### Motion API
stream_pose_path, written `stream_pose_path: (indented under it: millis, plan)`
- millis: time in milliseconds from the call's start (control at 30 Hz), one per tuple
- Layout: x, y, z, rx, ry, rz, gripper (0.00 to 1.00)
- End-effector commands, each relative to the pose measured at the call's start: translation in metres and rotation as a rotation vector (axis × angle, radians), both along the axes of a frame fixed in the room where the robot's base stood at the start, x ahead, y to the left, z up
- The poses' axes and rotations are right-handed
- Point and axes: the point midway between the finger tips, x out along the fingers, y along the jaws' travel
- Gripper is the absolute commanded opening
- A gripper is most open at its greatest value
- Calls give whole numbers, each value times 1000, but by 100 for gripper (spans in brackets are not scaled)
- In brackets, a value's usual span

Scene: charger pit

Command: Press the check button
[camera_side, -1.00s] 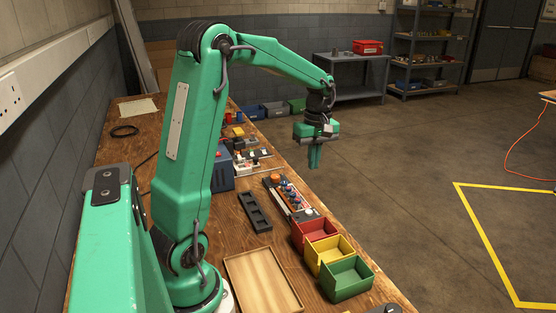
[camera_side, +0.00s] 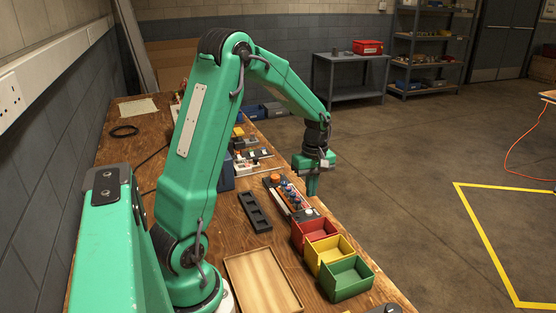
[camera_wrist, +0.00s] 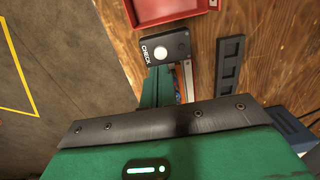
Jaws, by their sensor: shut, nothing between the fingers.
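The check button is a round white cap (camera_wrist: 178,50) on a small black box (camera_wrist: 153,53) lettered CHECK, at the top middle of the wrist view. In the side view the button (camera_side: 309,212) is at the end of the strip of coloured parts, beside the red bin. My gripper (camera_side: 312,192) points down with its green fingers shut and empty, above and slightly right of the button in the picture. In the wrist view the gripper's fingers (camera_wrist: 158,87) show just below the box. A gap seems to separate fingertips and cap; its exact height is unclear.
Red (camera_side: 312,233), yellow (camera_side: 331,254) and green (camera_side: 347,279) bins stand along the bench's right edge. A black slotted tray (camera_side: 254,212) and a wooden tray (camera_side: 262,285) lie left of them. The strip with coloured parts (camera_side: 286,192) sits behind the button.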

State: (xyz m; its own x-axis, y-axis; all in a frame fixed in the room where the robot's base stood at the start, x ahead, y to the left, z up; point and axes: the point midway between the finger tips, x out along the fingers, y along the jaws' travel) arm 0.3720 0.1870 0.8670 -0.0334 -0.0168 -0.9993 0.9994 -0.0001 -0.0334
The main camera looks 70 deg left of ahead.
Motion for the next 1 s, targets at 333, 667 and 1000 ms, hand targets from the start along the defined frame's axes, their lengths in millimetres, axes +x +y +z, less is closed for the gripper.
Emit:
stream_pose_path:
  millis: [333, 667, 1000]
  plan:
    - [-2, -1, -43, -1, 2, 0, 0]
    - [-2, -1, -51, 0, 0, 0, 0]
    - [-2, -1, -60, -1, 2, 0, 0]
